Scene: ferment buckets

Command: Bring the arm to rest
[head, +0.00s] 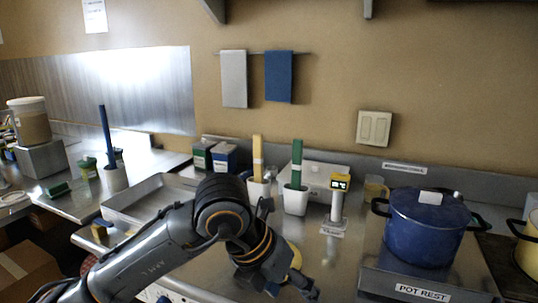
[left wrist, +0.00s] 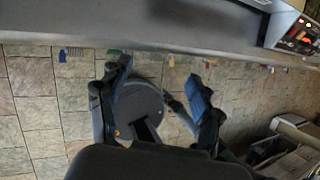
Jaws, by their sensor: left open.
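My left arm comes in from the bottom left of the head view and bends over the steel counter (head: 330,262). My left gripper (head: 287,262) is at the end of it, above the counter near its front. In the left wrist view the two fingers of the left gripper (left wrist: 158,75) stand wide apart, with nothing between them. Behind them are the tiled floor (left wrist: 40,115) and the counter's edge (left wrist: 180,38). A yellow round thing (head: 294,256) shows partly behind the gripper in the head view. My right gripper is in neither view.
A blue lidded pot (head: 425,232) stands on the "POT REST" plate at right. White holders with a yellow (head: 257,158) and a green (head: 297,165) upright piece, and a yellow-topped display device (head: 339,190), stand behind the gripper. A steel tray (head: 150,200) lies left, partly behind my arm.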

